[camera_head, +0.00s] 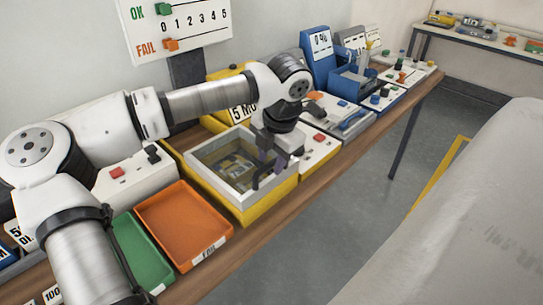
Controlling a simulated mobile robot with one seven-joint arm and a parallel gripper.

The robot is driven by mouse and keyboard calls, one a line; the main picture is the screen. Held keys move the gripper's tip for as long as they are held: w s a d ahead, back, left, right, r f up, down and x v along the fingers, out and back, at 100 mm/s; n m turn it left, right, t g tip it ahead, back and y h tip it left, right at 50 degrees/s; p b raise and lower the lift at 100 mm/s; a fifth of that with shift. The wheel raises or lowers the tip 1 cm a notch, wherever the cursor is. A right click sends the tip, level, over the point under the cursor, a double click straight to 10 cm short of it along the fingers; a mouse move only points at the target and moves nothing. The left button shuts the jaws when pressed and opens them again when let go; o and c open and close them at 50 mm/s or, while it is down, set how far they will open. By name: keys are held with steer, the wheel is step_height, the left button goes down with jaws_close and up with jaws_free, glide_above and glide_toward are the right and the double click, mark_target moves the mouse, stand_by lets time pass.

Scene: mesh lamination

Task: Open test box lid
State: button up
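The test box (262,207) is a yellow box on the wooden bench, near the middle of the view. A light grey frame with a clear panel, which looks like its lid (204,158), lies on top, and a board-like object shows dimly through it. My gripper (266,172) points down at the right part of the box, over or against the lid's right edge. The dark fingers are small and partly lost against the wrist and box. I cannot tell whether they touch the lid or how far apart they are.
An orange tray marked FAIL (181,222) and a green tray (137,250) stand left of the box. A white panel with a red button (319,138) stands close on the right. Blue fixtures (352,82) stand further along. Open floor (340,210) lies in front of the bench.

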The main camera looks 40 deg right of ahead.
jaws_close()
